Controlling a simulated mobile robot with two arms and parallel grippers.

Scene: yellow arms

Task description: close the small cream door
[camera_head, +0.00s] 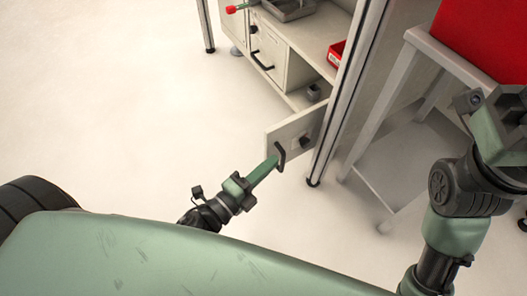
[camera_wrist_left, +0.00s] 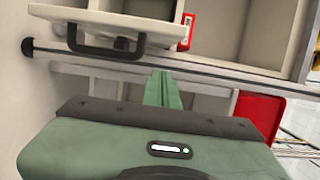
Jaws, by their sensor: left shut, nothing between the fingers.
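The small cream door (camera_head: 290,133) stands open, swung out from the low cabinet beside a metal post. It has a black bar handle (camera_head: 281,155) and a dark latch (camera_head: 304,141). In the left wrist view the door (camera_wrist_left: 125,22) and its handle (camera_wrist_left: 105,50) are at the upper left. My left gripper (camera_head: 273,163) is shut and empty, its green fingers close to the handle in the head view. In the left wrist view the fingertips (camera_wrist_left: 159,76) are right of the handle; contact cannot be told. My right gripper (camera_head: 497,118) is at the right edge, its fingers unclear.
The cream cabinet (camera_head: 292,72) has another black handle (camera_head: 262,61), a metal tray (camera_head: 290,10) and a red bin (camera_head: 337,52). A grey stand (camera_head: 445,60) bears a red crate (camera_head: 490,35) at right. The pale floor (camera_head: 110,100) at left is clear.

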